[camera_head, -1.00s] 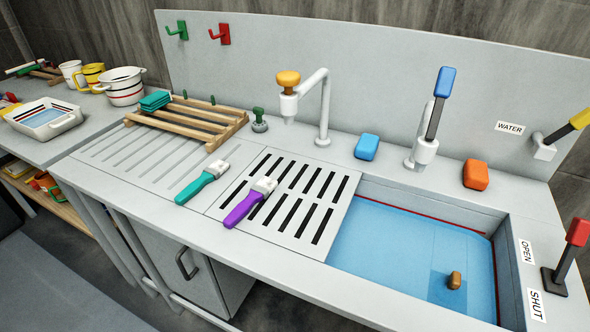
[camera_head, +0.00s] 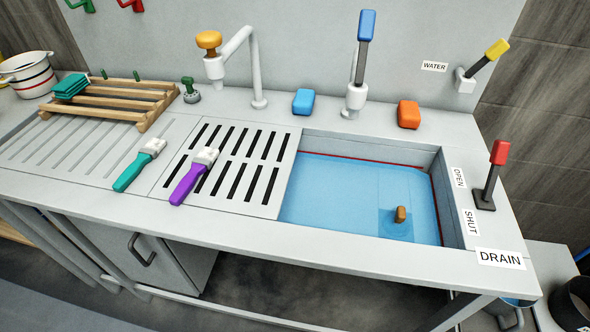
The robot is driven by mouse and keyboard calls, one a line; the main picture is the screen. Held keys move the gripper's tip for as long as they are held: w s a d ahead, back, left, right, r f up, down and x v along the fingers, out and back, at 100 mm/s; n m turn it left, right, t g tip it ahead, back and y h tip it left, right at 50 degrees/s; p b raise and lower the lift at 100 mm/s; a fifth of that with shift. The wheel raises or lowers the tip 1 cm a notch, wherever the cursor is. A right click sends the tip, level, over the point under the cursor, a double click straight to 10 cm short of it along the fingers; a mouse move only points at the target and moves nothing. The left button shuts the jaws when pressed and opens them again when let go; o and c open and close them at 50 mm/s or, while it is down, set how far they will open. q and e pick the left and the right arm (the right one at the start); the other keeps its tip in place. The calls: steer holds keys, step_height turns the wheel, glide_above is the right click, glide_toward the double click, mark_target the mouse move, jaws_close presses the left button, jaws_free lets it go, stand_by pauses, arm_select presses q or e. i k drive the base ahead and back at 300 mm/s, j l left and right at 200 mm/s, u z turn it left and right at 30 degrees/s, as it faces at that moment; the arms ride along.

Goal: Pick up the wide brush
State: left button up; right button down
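Two brushes with pale heads lie flat on the counter left of the sink. The purple-handled brush (camera_head: 187,184) lies on the left part of the slotted grate, its head away from me. The teal-handled brush (camera_head: 131,173) lies left of it on the drainboard, angled the same way. The purple brush's head looks slightly broader, but I cannot tell for sure which is the wide brush. The brushes are apart from each other. Neither of my grippers is in view.
The blue-water sink (camera_head: 330,190) with a small brown piece (camera_head: 401,214) is right of the grate (camera_head: 240,165). A faucet (camera_head: 258,70) stands behind the grate. A wooden rack (camera_head: 115,100) is at the back left. A red-handled drain lever (camera_head: 498,155) stands at right.

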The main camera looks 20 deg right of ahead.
mark_target(151, 150)
steer(key=j+z, duration=0.45)
steer(key=j, duration=0.25)
steer(key=j+z, duration=0.4)
steer(key=j, duration=0.35)
steer(key=k+j+z, duration=0.15)
steer(key=j+z, duration=0.3)
steer(key=j, duration=0.25)
